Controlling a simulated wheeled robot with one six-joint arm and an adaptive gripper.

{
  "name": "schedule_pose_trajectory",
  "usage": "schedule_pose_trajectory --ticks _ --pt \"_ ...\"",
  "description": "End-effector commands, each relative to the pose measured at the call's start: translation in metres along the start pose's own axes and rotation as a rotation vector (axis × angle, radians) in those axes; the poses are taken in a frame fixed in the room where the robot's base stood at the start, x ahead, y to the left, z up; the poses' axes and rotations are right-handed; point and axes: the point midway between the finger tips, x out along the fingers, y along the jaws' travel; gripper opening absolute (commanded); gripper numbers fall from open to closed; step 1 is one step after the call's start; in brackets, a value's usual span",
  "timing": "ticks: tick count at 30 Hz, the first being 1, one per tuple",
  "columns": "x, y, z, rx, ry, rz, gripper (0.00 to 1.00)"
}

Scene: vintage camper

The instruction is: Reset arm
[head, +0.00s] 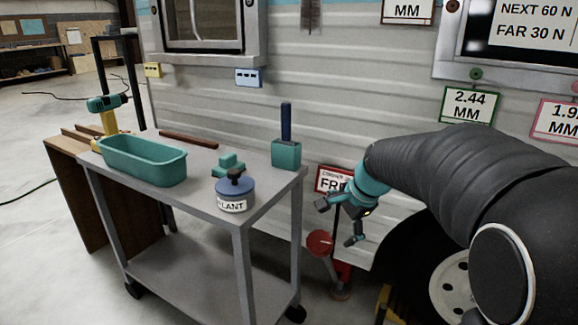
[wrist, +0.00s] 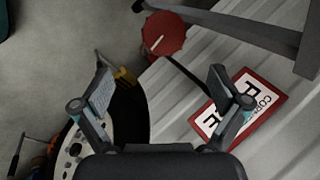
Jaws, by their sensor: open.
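My gripper (head: 338,222) hangs at the end of my black-sleeved arm, to the right of the grey cart (head: 272,200) and in front of the camper wall. In the wrist view its two fingers (wrist: 160,85) are spread wide with nothing between them. In that view a red round object (wrist: 165,33) lies beyond the fingertips, and a red-bordered sign (wrist: 245,108) shows beside the right finger. Both are apart from the fingers as far as I can tell.
The cart carries a teal bin (head: 142,160), a blue round container (head: 235,193), a teal block piece (head: 228,165) and a teal holder (head: 286,154) with a dark blue handle. A black tyre (head: 400,255) stands below my arm. Floor at the left is open.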

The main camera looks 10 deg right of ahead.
Motion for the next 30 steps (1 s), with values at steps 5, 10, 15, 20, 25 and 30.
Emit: schedule_pose_trajectory --ticks 5,10,15,20,25,30 --pt "0.010 0.035 0.005 -0.232 -0.006 0.083 0.98" --pt "-0.009 0.070 0.023 -0.492 -0.001 0.143 0.98" --pt "-0.038 0.100 0.046 -0.734 0.012 0.187 0.98" --pt "-0.074 0.131 0.071 -0.960 0.038 0.219 0.98" --pt "-0.110 0.158 0.095 -1.135 0.087 0.232 0.98" --pt "-0.141 0.171 0.113 -1.206 0.151 0.205 0.98"
